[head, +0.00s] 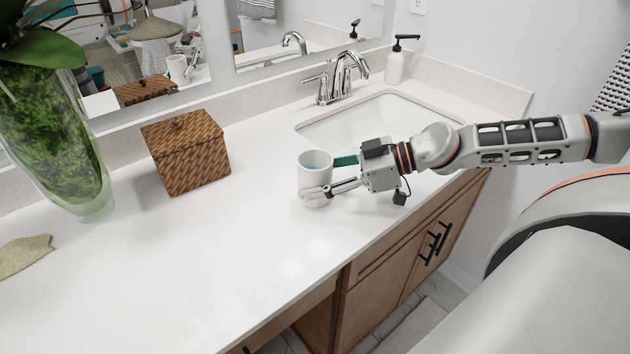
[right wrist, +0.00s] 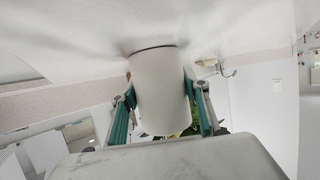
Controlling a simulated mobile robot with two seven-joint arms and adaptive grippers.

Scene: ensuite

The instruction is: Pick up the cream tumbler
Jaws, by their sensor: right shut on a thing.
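The cream tumbler (head: 314,167) is upright at the counter, left of the sink, in the head view. My right gripper (head: 325,178) comes in from the right and is shut on the tumbler, with one finger on its near side and the other at its far side. In the right wrist view the tumbler (right wrist: 160,92) fills the space between the two green-padded fingers (right wrist: 162,112). I cannot tell whether its base touches the counter. My left gripper is not in view.
A woven basket box (head: 186,150) stands left of the tumbler. A glass vase with a plant (head: 55,140) and a tan cloth (head: 24,256) are at far left. The sink (head: 375,117), faucet (head: 343,76) and soap bottle (head: 396,64) lie behind. The front counter is clear.

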